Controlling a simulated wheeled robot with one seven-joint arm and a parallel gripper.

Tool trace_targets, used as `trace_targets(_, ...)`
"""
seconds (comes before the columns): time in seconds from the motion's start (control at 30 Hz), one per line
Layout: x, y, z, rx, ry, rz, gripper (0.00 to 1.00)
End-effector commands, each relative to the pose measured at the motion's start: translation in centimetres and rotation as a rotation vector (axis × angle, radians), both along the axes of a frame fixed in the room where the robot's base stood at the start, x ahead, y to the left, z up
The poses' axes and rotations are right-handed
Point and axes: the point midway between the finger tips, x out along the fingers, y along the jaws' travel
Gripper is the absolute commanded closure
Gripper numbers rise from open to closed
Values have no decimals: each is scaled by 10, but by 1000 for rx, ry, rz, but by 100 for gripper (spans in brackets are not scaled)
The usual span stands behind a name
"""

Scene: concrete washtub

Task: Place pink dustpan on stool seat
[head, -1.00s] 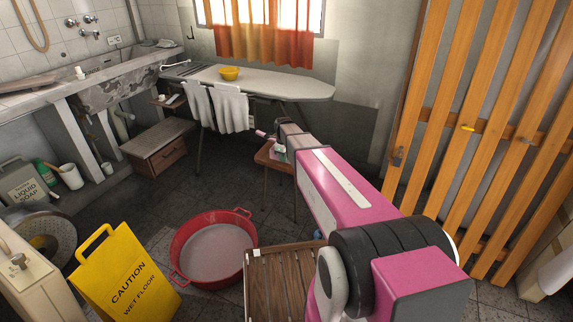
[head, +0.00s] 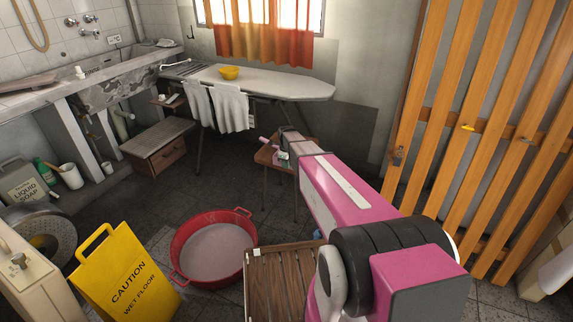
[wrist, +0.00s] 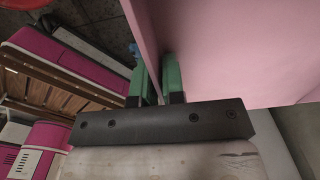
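The pink dustpan (wrist: 235,50) fills the upper right of the wrist view. My gripper (wrist: 158,82) has its green fingers on either side of the dustpan's edge and appears shut on it. In the head view, a small part of the dustpan (head: 268,140) shows beside my gripper (head: 282,158), over the stool. The brown stool seat (head: 263,156) is partly hidden behind my gripper and arm. I cannot tell whether the dustpan touches the seat.
An ironing board (head: 290,89) with a yellow bowl (head: 229,73) and white cloths stands behind the stool. A red tub (head: 183,241), a slatted wooden piece (head: 280,285) and a yellow caution sign (head: 125,280) stand nearer. Orange wooden slats (head: 425,100) are at right.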

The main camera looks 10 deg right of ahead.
Motion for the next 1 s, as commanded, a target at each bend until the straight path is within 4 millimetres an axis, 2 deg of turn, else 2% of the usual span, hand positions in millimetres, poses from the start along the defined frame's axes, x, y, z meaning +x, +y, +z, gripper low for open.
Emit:
trace_targets(0.07, 0, 0, 0, 0, 0, 0, 70)
trace_targets(0.33, 0, 0, 1, 0, 0, 0, 70)
trace_targets(0.47, 0, 0, 9, 0, -1, 0, 70)
trace_targets(0.57, -1, 0, 23, 0, -1, 0, 70)
trace_targets(0.8, -1, 0, 72, 1, -3, 0, 70)
trace_targets(1.0, -1, 0, 105, 0, -1, 0, 70)
